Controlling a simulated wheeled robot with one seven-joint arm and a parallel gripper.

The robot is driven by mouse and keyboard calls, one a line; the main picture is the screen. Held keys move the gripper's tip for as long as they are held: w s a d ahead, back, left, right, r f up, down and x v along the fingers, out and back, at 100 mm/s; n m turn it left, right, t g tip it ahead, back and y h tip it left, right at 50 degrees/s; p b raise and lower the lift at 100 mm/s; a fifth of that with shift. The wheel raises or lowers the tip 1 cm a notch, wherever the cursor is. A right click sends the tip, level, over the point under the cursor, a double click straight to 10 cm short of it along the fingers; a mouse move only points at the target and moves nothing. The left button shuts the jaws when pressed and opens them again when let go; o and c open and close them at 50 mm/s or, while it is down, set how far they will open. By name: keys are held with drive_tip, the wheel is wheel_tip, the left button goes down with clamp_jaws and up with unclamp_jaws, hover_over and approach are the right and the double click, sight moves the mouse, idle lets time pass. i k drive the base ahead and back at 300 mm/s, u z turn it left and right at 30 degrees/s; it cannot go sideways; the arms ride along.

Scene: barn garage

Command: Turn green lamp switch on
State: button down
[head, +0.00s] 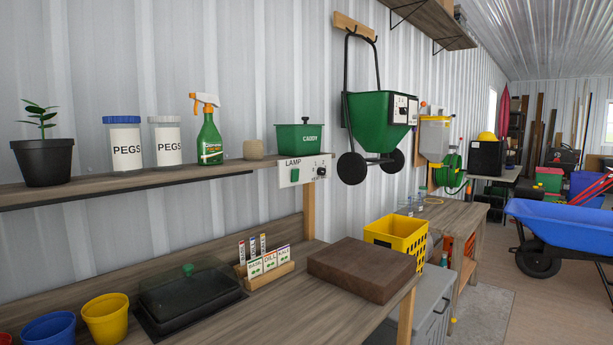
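A white panel (306,170) labelled LAMP is fixed at the right end of the wall shelf, below a green caddy (299,138). A small switch (294,175) shows on the left part of the panel, with a hint of green; its position is too small to tell. Dark round controls (321,171) sit on the panel's right part. No lamp is clearly seen. My gripper is not in view.
The shelf (120,187) also holds a plant, two PEGS jars and a green spray bottle (209,138). Below is a workbench (215,318) with a dark covered tray, seed packets and a brown block (362,268). A green spreader (372,118) hangs right of the panel.

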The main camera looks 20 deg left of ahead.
sight(294, 178)
drive_tip(key=u, duration=0.5)
drive_tip(key=i, duration=0.85)
drive_tip(key=u, duration=0.65)
